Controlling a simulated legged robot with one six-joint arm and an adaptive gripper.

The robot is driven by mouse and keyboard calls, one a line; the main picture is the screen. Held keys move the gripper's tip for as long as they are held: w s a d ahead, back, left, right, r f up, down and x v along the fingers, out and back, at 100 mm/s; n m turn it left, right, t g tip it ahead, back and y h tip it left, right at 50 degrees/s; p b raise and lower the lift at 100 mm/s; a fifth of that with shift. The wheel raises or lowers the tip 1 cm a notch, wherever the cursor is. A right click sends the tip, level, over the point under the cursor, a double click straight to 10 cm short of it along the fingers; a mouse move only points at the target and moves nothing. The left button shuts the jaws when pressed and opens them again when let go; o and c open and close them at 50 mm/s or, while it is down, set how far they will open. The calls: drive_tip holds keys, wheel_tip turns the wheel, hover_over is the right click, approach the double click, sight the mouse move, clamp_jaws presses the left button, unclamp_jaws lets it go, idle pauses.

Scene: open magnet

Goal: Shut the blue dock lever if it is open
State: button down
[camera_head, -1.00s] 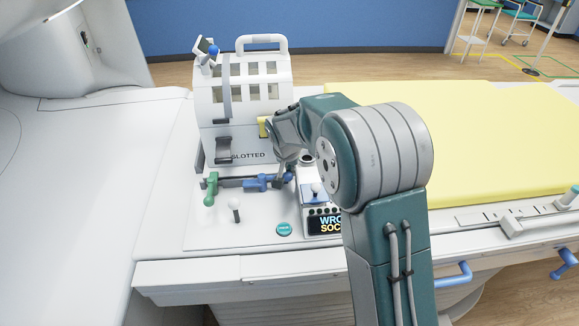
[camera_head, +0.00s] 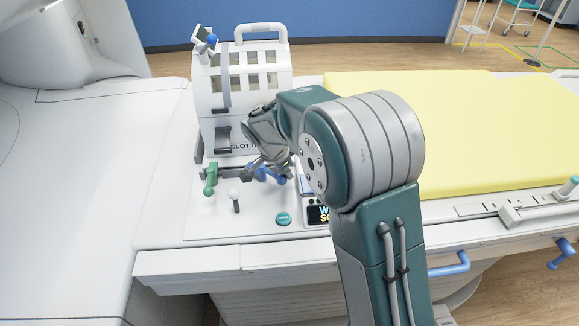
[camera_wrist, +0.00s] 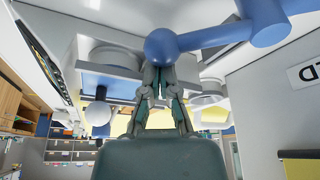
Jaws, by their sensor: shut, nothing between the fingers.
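The blue dock lever (camera_head: 281,181) is at the front of the dock, under the white coil housing, partly hidden by my gripper. Its ball end points right in the head view. In the wrist view, the lever's blue arm (camera_wrist: 215,36) and ball run across the top, close to the camera. My gripper (camera_head: 268,165) is just above the lever, tilted down. In the wrist view, my gripper's fingertips (camera_wrist: 160,75) are together and empty, right by the ball. I cannot tell whether they touch it. Whether the lever is open is unclear.
A green lever (camera_head: 210,178) and a white knob (camera_head: 234,195) stand left of the blue lever. A teal button (camera_head: 283,218) and a partly hidden display (camera_head: 317,214) are in front. The white coil housing (camera_head: 240,85) stands behind. A yellow pad (camera_head: 480,120) lies right.

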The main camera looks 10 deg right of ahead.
drive_tip(key=m, duration=0.1)
drive_tip(key=s+a+m+g, duration=0.1)
drive_tip(key=m, duration=0.1)
drive_tip(key=shift+s+a, duration=0.25)
drive_tip(key=shift+s, duration=0.05)
drive_tip(key=a+m, duration=0.1)
drive_tip(key=s+a+m+g, duration=0.1)
drive_tip(key=m, duration=0.1)
drive_tip(key=shift+s+h, duration=0.15)
drive_tip(key=shift+h, duration=0.15)
drive_tip(key=shift+s+a+m, duration=0.15)
drive_tip(key=shift+a+m, duration=0.2)
drive_tip(key=shift+m, duration=0.35)
drive_tip(key=shift+s+a, duration=0.15)
drive_tip(key=shift+a, duration=0.2)
drive_tip(key=shift+a, duration=0.1)
